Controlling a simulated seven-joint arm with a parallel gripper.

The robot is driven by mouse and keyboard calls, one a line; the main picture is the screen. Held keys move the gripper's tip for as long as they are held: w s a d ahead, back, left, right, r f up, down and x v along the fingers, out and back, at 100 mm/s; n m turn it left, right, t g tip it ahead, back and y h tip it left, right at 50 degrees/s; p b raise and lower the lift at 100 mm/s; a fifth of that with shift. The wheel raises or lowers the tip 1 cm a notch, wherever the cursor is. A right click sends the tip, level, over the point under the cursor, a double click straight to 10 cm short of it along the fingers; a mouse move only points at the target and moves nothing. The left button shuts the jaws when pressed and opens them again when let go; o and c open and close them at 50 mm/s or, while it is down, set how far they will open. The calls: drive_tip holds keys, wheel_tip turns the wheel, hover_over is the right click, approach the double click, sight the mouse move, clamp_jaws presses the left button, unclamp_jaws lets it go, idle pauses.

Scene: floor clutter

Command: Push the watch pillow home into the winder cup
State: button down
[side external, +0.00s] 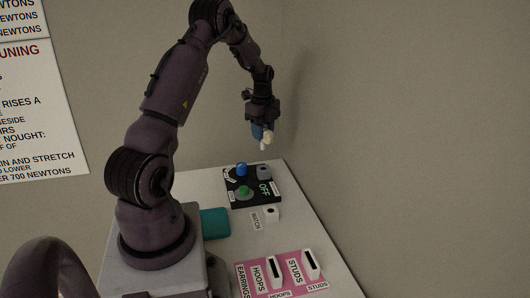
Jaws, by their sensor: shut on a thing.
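My gripper (261,127) is high above the back of the white table, shut on a small cream-coloured thing (267,138). It looks like the watch pillow, but it is too small here to be sure. Something blue shows beside it between the jaws. A black panel (237,202) lies below on the table, well apart from the held thing. It carries a blue knob-like part (241,169), a green round part (244,191), a grey part (264,172) and the word OFF. I cannot tell for certain which part is the winder cup.
A small white block (271,214) with a dark opening stands beside a WATCH label (256,222). A teal box (215,223) sits near my base. A pink board (282,284) with white HOOPS and STUDS holders is at the front. A wall rises close on the right.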

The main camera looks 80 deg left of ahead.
sight(263, 146)
drive_tip(key=shift+d+r, duration=0.2)
drive_tip(key=shift+r, duration=0.15)
drive_tip(key=shift+f, duration=2.95)
drive_tip(key=shift+f, duration=2)
drive_tip(key=c, duration=0.7)
unclamp_jaws()
